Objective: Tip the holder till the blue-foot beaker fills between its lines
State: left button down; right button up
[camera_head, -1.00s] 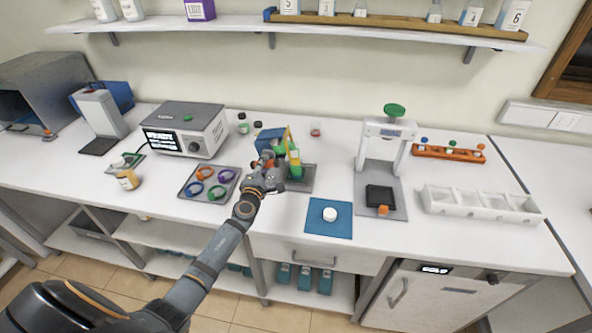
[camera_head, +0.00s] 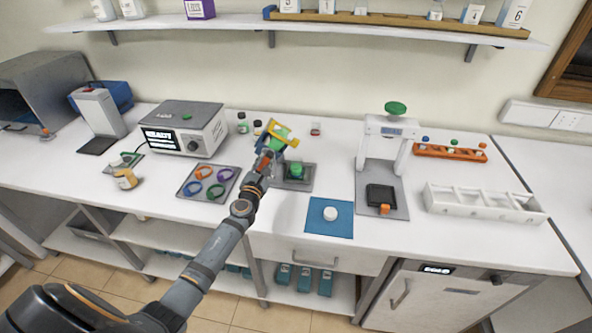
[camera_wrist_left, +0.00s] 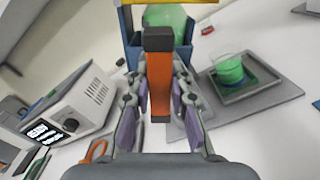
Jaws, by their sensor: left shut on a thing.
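The holder (camera_head: 291,142) is a blue cradle with a yellow bar and an orange handle, and it carries a green vessel (camera_head: 281,133). My left gripper (camera_head: 265,160) is shut on the orange handle (camera_wrist_left: 159,85), holding the holder above the bench, left of and behind the beaker. In the left wrist view the blue holder (camera_wrist_left: 130,45) is partly cut off at the top. The beaker (camera_head: 296,169) stands upright on a dark square tray and holds green liquid; it also shows in the left wrist view (camera_wrist_left: 231,70). My right gripper is not in view.
The beaker's dark tray (camera_head: 284,183) lies on a grey plate. A grey instrument (camera_head: 186,128) and a pad of coloured rings (camera_head: 188,181) are to the left. A blue mat (camera_head: 325,229) with a white disc and a white press (camera_head: 390,128) are to the right.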

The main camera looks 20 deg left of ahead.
pick_arm(q)
jog(key=shift+f, duration=0.1)
jog(key=n+b, duration=0.1)
jog(key=n, duration=0.2)
jog(key=shift+f, duration=0.15)
jog(key=n, duration=0.3)
jog(key=shift+r, duration=0.2)
jog(key=c, duration=1.2)
grip_release()
